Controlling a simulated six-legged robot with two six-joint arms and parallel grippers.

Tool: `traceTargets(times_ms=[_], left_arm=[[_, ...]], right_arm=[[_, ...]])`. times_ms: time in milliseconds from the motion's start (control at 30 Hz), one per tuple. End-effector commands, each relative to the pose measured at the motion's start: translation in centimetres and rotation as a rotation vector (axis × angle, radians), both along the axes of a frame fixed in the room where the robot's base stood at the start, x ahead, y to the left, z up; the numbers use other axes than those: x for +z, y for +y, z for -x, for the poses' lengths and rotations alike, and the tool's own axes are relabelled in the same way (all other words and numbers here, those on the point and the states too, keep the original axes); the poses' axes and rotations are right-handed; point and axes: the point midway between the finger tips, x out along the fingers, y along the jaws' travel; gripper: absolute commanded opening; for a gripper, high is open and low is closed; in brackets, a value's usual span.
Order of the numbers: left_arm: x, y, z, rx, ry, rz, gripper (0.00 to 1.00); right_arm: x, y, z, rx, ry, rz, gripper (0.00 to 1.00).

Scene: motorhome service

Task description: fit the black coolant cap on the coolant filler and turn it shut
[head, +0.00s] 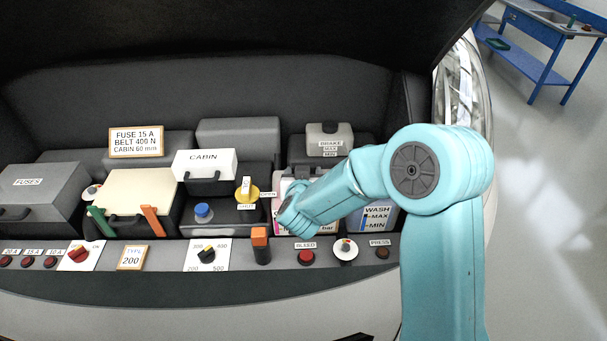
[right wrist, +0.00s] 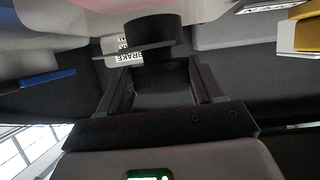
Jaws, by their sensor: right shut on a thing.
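My right gripper (right wrist: 160,68) is shut on a dark piece between its fingers, which I take for the black coolant cap (right wrist: 161,82). Just beyond the fingertips, a black round piece with a wide flange (right wrist: 150,30) stands against the pale tank. I cannot tell where the cap ends and the filler begins, or whether they touch. In the head view the coolant tank (head: 291,186), white with pink marks, is mostly behind my right forearm. That arm reaches down to it from the right, hiding the filler and the fingertips. My left gripper is not in view.
The wash tank (head: 377,217) stands right of the coolant tank, the brake reservoir (head: 329,139) behind. Left are a yellow valve handle (head: 247,190), a blue cap (head: 203,212) and the cabin box (head: 205,164). A front panel carries an orange-topped lever (head: 260,245) and red bleed button (head: 306,258).

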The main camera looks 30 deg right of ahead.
Motion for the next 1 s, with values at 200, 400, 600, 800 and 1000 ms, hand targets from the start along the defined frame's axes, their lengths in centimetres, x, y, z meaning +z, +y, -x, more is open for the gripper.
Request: traceTargets(times_ms=[200, 400, 600, 800, 1000], left_arm=[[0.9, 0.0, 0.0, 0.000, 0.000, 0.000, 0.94], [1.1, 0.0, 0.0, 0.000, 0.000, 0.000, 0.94], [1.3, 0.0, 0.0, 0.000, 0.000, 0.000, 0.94], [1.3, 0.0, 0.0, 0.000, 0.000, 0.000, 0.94], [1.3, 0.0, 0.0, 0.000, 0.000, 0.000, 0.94]], right_arm=[[1.2, 0.0, 0.0, 0.000, -0.003, 0.001, 0.36], [1.6, -0.1, 0.0, 0.007, -0.004, 0.001, 0.36], [2.0, 0.0, 0.0, 0.024, -0.006, -0.002, 0.36], [2.0, 0.0, 0.0, 0.024, -0.006, -0.002, 0.35], [2.0, -0.1, 0.1, 0.023, -0.006, -0.001, 0.35]])
